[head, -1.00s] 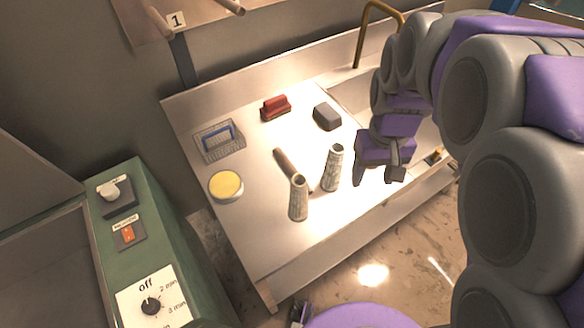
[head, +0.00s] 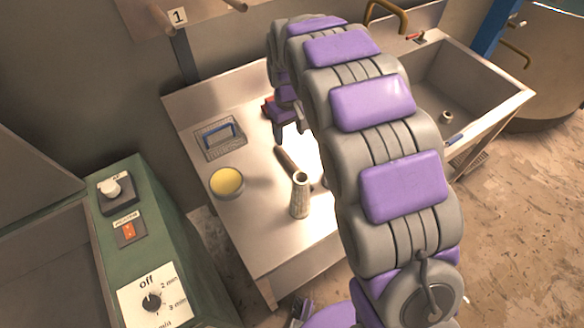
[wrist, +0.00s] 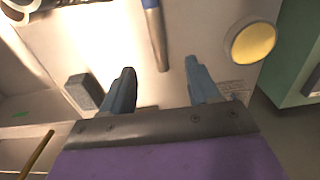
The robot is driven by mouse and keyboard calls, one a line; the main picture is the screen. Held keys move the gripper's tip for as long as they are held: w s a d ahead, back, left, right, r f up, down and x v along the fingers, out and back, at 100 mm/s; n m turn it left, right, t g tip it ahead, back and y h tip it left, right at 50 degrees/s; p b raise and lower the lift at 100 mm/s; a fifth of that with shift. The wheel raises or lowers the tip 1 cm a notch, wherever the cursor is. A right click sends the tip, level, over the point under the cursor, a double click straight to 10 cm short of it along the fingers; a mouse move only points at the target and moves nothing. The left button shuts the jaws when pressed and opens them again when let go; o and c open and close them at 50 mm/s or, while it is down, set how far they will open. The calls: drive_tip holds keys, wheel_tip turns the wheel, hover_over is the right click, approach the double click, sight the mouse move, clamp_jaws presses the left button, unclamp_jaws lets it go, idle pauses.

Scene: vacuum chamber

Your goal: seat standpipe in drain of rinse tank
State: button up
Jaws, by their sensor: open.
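My gripper (head: 290,128) is open above the steel bench, near the back end of a slim brownish tube (head: 286,160) lying there. In the wrist view the tube (wrist: 155,35) lies between the lines of my two fingers (wrist: 160,66), not visibly held. An upright hollow mottled cylinder (head: 299,197) stands at the tube's front end; a second is almost hidden behind my arm. I cannot tell which of these is the standpipe. The rinse tank (head: 483,75) is the sink at the right, with a small round drain fitting (head: 446,117) on its floor.
A yellow round tin (head: 227,182) and a blue-handled item on a grid tray (head: 220,138) are on the bench's left. A grey block (wrist: 83,92) shows in the wrist view. A red item is partly behind my gripper. A green control cabinet (head: 130,210) stands left.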

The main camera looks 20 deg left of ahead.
drive_tip(key=b, duration=0.2)
hover_over(293, 166)
drive_tip(key=a, duration=0.1)
wheel_tip(293, 166, down, 11)
drive_tip(key=shift+s+r, duration=0.1)
drive_tip(key=shift+d+f+b, duration=0.25)
drive_tip(key=shift+f+b, duration=0.3)
drive_tip(key=shift+f, duration=0.8)
drive_tip(key=shift+d+f+b, duration=0.2)
drive_tip(key=shift+f+b, duration=0.3)
drive_tip(key=shift+f, duration=0.8)
clamp_jaws()
